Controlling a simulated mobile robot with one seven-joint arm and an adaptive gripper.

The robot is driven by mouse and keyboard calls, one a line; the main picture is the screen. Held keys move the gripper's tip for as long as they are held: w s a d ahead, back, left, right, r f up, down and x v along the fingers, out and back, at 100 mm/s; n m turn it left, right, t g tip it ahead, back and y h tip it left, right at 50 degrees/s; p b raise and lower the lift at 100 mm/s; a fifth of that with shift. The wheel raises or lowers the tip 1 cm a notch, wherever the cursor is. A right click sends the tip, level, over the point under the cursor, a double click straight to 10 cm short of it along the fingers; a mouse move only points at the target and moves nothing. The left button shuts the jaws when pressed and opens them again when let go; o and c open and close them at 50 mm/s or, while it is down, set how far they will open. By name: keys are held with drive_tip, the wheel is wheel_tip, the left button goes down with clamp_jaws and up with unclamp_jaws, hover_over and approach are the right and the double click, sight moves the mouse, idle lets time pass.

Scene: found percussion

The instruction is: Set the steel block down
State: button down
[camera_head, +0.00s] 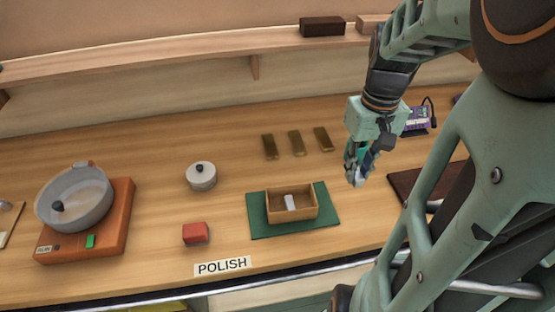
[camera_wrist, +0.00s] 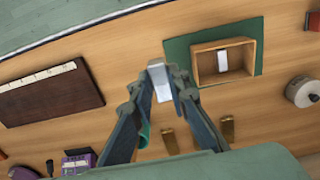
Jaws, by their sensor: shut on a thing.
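My gripper (camera_head: 359,166) is shut on a small pale grey block, the steel block (camera_wrist: 160,80), held between the fingertips above the bench. In the head view the block is small and partly hidden by the fingers. My gripper is right of a green mat (camera_head: 328,225) that bears an open wooden tray (camera_head: 305,209). In the wrist view the tray (camera_wrist: 254,44) and mat (camera_wrist: 177,52) are to the right of the held block. A second pale block (camera_head: 290,202) lies inside the tray.
Several brass bars (camera_head: 296,143) lie behind the tray. A dark brown board (camera_wrist: 50,93) is on the other side of my gripper. A red block (camera_head: 195,233), a lidded pot (camera_head: 201,176) and an orange machine with a bowl (camera_head: 110,225) stand left. Bare bench lies around the mat.

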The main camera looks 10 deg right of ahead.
drive_tip(key=shift+w+a, duration=0.1)
drive_tip(key=shift+a, duration=0.15)
drive_tip(key=w+a+f, duration=0.1)
drive_tip(key=a+f, duration=0.2)
drive_tip(key=a, duration=0.1)
drive_tip(key=w+a+f+p, duration=0.1)
drive_tip(key=w+a+f, duration=0.1)
drive_tip(key=a+f, duration=0.1)
drive_tip(key=w+a+f, duration=0.2)
drive_tip(key=a+f, duration=0.1)
drive_tip(key=a, duration=0.1)
drive_tip(key=shift+w+a, duration=0.15)
drive_tip(key=shift+a, duration=0.2)
drive_tip(key=f, duration=0.3)
drive_tip(key=shift+w+a+f, duration=0.15)
drive_tip(key=shift+a, duration=0.1)
drive_tip(key=shift+f, duration=0.2)
